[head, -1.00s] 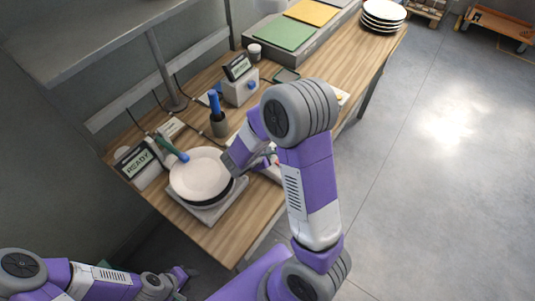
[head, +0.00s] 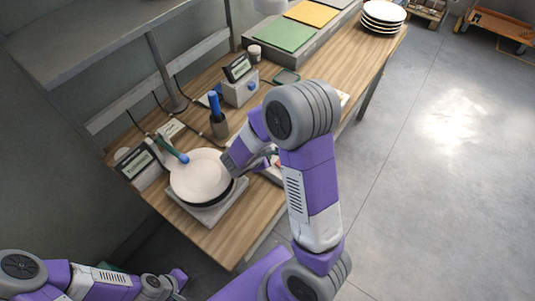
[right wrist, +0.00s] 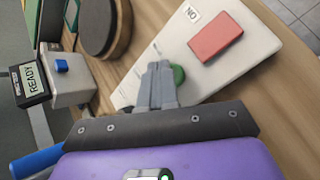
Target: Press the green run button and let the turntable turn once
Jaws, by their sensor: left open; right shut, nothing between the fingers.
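The white plate (head: 201,176) lies on the round turntable, whose grey base (head: 222,207) shows below it. The display beside it (head: 140,162) carries small text that I cannot read. In the right wrist view, the green run button (right wrist: 178,74) sits on a pale panel (right wrist: 250,58) beside a red block (right wrist: 215,37). My right gripper (right wrist: 160,68) is shut and empty, its fingertips at the green button and partly covering it. I cannot tell whether they press it. In the head view, my arm hides the button. My left gripper (head: 179,279) is open, low at the left, away from the bench.
A box with a blue button (head: 239,88) stands behind on the bench; its display reads READY in the wrist view (right wrist: 32,82). A blue-handled tool stands in a dark holder (head: 218,124). A blue-tipped green arm (head: 178,154) overhangs the plate. Stacked plates (head: 383,15) stand far off.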

